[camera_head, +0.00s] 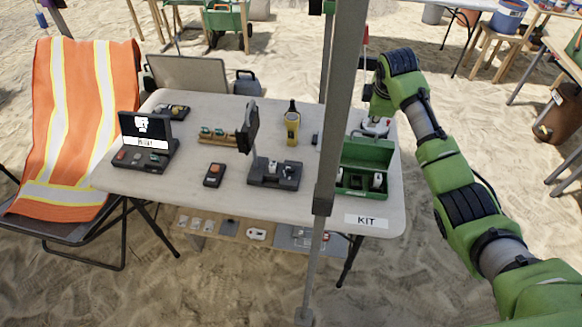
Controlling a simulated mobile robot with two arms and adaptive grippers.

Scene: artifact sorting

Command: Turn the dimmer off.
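No thing is clearly marked as the dimmer. A whitish rounded device (375,127) with a reddish part sits at the table's back right corner, partly hidden by my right gripper (368,112). My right arm comes in from the right and its gripper hangs at this device, pointing down. Whether they touch, and whether the fingers are open, I cannot tell. A small dark box (214,174) with an orange button lies at the table's front middle, well away from the gripper. My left gripper is not in view.
A grey pole (338,130) crosses the view in front of the white table (262,213). An open green case (368,153) stands near the KIT label (366,220).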

